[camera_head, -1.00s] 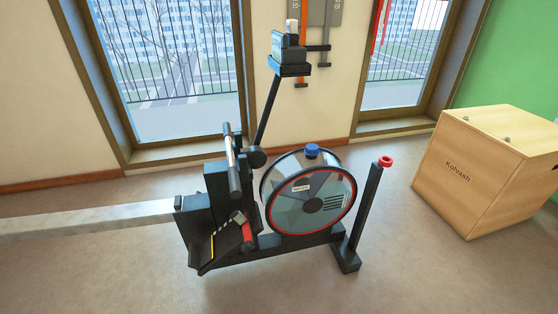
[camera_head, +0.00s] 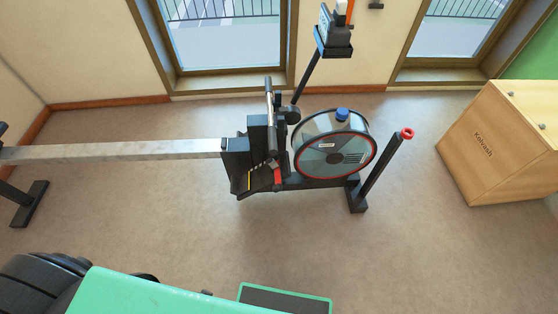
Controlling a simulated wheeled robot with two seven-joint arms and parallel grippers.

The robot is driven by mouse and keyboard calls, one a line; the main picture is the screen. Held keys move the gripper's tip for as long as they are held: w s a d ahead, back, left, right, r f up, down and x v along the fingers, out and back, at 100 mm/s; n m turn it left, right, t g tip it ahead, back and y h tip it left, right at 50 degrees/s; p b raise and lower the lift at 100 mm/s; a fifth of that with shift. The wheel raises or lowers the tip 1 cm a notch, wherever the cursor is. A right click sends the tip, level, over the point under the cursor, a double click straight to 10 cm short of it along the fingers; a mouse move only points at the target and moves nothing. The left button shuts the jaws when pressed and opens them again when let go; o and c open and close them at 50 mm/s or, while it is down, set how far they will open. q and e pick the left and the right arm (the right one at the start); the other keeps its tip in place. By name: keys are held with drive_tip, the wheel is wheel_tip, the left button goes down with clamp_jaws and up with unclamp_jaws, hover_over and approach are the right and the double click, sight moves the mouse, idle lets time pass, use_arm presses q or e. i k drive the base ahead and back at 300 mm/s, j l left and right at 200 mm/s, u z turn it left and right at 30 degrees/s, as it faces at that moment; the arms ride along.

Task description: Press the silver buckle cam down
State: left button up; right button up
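The rowing machine stands across the middle of the view, with a pale grey rail (camera_head: 120,149) running left. Its black footplate (camera_head: 258,165) bears a red strap (camera_head: 278,175) and a small silver piece (camera_head: 272,164), which looks like the buckle cam. It is too small to tell whether the cam is up or down. A round clear flywheel housing (camera_head: 322,150) with a red rim and blue cap stands right of the footplate. Neither gripper is in view.
A wooden box (camera_head: 490,147) marked Kolvash stands at right. A black post (camera_head: 380,172) with a red ring stands beside the flywheel. A green-topped object (camera_head: 150,295) and a dark green-rimmed panel (camera_head: 285,300) lie along the bottom edge. Open floor lies in front of the rower.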

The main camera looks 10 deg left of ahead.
sight(271, 162)
drive_tip(key=i+u, duration=0.15)
drive_tip(key=u, duration=0.35)
drive_tip(key=i+l+u, duration=0.15)
drive_tip(key=u, duration=0.35)
drive_tip(key=i+l+u, duration=0.1)
drive_tip(key=u, duration=0.4)
drive_tip(key=z, duration=0.9)
